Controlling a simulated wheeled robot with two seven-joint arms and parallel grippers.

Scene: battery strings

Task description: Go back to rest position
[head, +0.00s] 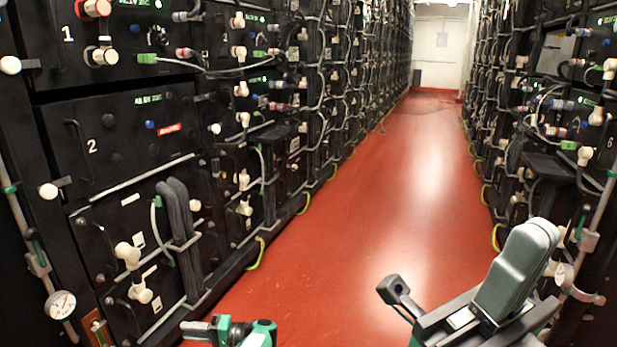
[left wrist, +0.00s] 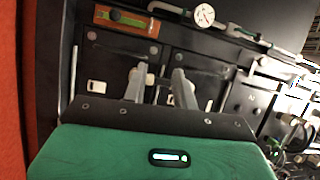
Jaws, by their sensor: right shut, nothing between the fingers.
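My left gripper (head: 190,331) shows at the bottom edge of the head view, low over the red floor and beside the left row of racks. In the left wrist view its two grey fingers (left wrist: 157,86) stand apart with nothing between them, in front of the dark cabinet. My right gripper (head: 396,291) shows at the lower right of the head view, above the floor. It is shut and empty. Part of my right arm is at the bottom right. No object is in either gripper.
Black battery racks (head: 115,140) with cables and valves line the left side. More racks (head: 560,120) line the right. The red floor (head: 400,190) between them is clear to a pale far wall (head: 440,50). A round gauge (head: 60,305) is near my left gripper.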

